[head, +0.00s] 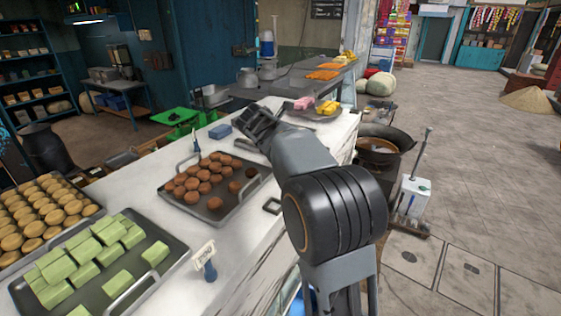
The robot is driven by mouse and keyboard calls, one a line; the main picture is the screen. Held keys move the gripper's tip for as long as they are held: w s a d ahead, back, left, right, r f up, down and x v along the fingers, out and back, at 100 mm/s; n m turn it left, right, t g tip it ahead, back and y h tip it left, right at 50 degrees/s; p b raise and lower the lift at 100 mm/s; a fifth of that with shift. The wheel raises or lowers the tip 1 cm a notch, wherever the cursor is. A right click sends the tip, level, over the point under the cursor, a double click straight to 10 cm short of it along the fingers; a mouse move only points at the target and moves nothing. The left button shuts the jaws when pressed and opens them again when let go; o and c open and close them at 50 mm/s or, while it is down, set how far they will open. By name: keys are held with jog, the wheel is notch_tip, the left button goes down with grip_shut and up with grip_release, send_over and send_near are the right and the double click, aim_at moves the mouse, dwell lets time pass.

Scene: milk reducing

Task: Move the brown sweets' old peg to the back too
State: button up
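The brown sweets are round balls on a dark metal tray (237,209) in the middle of the white counter. A blue peg with a white written tag (208,268) stands upright at the counter's front, between the green sweets' tray and the brown sweets' tray. A small blue peg (197,147) stands behind the brown sweets' tray, near its back left handle. My gripper (249,117) is over the back of the counter, right of that back peg and apart from it. Its fingers are dark and small, so I cannot tell if they are open or hold anything.
A tray of green sweets (168,247) and a tray of yellow-brown sweets are at left. A blue block (220,131) lies behind the brown sweets. A plate with yellow and pink sweets is farther back.

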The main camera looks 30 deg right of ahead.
jog(key=shift+w+d+f, duration=0.1)
jog(key=shift+d+f, duration=0.05)
jog(key=shift+f, duration=0.05)
jog(key=shift+c, duration=0.3)
grip_shut()
jog(key=shift+r, duration=0.1)
